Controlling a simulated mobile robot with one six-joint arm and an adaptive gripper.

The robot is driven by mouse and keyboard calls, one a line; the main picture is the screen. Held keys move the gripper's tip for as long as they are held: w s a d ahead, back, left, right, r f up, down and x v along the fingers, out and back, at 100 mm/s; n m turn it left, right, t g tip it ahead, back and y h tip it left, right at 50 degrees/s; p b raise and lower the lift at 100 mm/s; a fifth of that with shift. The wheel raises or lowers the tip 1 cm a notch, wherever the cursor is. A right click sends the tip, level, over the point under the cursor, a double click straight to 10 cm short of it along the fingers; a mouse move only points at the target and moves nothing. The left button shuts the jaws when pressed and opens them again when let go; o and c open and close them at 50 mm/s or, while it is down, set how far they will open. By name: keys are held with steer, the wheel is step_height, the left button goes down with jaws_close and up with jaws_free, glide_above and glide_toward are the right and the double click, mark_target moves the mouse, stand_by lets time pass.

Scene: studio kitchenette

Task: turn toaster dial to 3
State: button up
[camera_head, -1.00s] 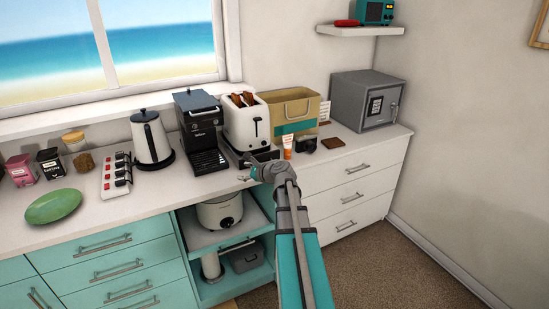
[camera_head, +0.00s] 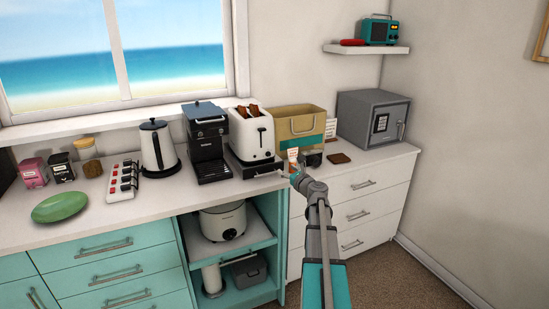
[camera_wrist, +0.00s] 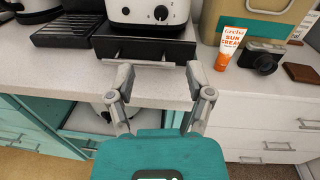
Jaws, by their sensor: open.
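The white toaster (camera_head: 252,136) stands on the counter with slices of brown toast in its top. In the wrist view the lower front of the toaster (camera_wrist: 143,8) shows at the top edge, with a black dial (camera_wrist: 161,13) and a smaller dark knob or button to its left. The dial's marks are too small to read. The toaster sits on a dark drawer box (camera_wrist: 150,48) with a bar handle. My gripper (camera_wrist: 160,75) is open and empty, its fingers apart in front of the drawer box, below the dial and not touching it.
A black coffee machine (camera_head: 207,143) stands left of the toaster. A tan and teal bin (camera_head: 297,122) stands to the right, with an orange and white sunscreen tube (camera_wrist: 229,48), a camera (camera_wrist: 262,56) and a brown wallet (camera_wrist: 302,72) before it. A grey safe (camera_head: 373,118) is farther right.

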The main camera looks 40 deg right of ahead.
mark_target(269, 155)
steer(key=w, duration=0.4)
steer(key=w+d, duration=0.1)
steer(key=w, duration=0.4)
steer(key=w+d, duration=0.1)
steer(key=w, duration=0.3)
steer(key=shift+w, duration=0.2)
